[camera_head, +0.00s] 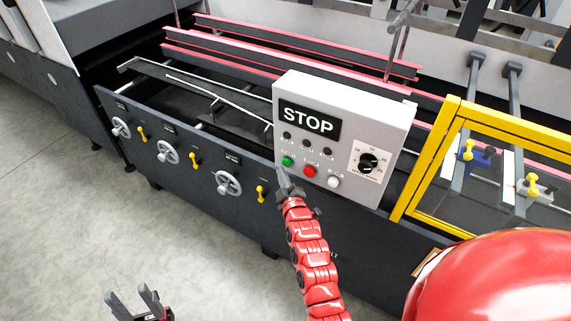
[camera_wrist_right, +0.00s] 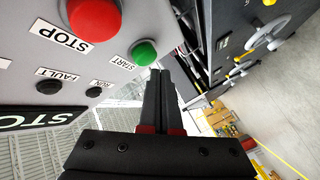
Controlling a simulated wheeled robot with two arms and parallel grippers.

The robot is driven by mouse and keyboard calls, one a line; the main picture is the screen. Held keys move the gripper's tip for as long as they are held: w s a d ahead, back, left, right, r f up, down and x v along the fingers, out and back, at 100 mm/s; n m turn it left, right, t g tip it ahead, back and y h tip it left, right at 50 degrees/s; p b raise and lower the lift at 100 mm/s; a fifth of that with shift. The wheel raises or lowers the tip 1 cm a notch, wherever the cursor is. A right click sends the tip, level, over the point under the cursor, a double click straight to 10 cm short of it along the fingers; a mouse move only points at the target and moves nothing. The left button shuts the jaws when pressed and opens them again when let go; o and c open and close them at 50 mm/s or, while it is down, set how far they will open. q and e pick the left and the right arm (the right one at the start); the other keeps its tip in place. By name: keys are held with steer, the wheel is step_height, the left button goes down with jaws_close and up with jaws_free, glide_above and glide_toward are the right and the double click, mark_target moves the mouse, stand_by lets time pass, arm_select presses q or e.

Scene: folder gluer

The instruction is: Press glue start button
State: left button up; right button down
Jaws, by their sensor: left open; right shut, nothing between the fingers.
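The green start button (camera_head: 288,161) is at the lower left of the grey control box (camera_head: 395,120). In the right wrist view the green button (camera_wrist_right: 143,52) carries a START label, beside a larger red button (camera_wrist_right: 95,18) labelled STOP. My right gripper (camera_head: 284,172) is shut and empty, its tips just below the green button. In the right wrist view its tips (camera_wrist_right: 160,72) are close beside the green button; I cannot tell whether they touch. My left gripper (camera_head: 136,298) is open and empty, low at the left above the floor.
The box's display (camera_head: 309,121) reads STOP. A white button (camera_head: 334,182) and a black dial (camera_head: 368,163) are further right on the box. Handwheels (camera_head: 228,183) and yellow levers line the dark machine side. A yellow guard frame (camera_head: 425,165) stands at right. The floor at left is clear.

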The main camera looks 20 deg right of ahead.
stand_by(0.4)
steer(key=shift+w+d+b, duration=0.25)
steer(key=shift+d+b, duration=0.1)
steer(key=shift+b, duration=0.15)
steer(key=shift+w+d+b, duration=0.3)
steer(key=shift+d+b, duration=0.1)
steer(key=shift+b, duration=0.05)
stand_by(0.6)
steer(key=shift+s+a, duration=0.6)
steer(key=shift+a, duration=0.1)
steer(key=shift+a, duration=0.1)
steer(key=shift+s+a+p, duration=0.4)
steer(key=shift+s+a, duration=0.4)
steer(key=shift+a, duration=0.15)
steer(key=shift+s+a+p, duration=0.35)
steer(key=shift+s+a, duration=0.4)
steer(key=shift+a, duration=0.2)
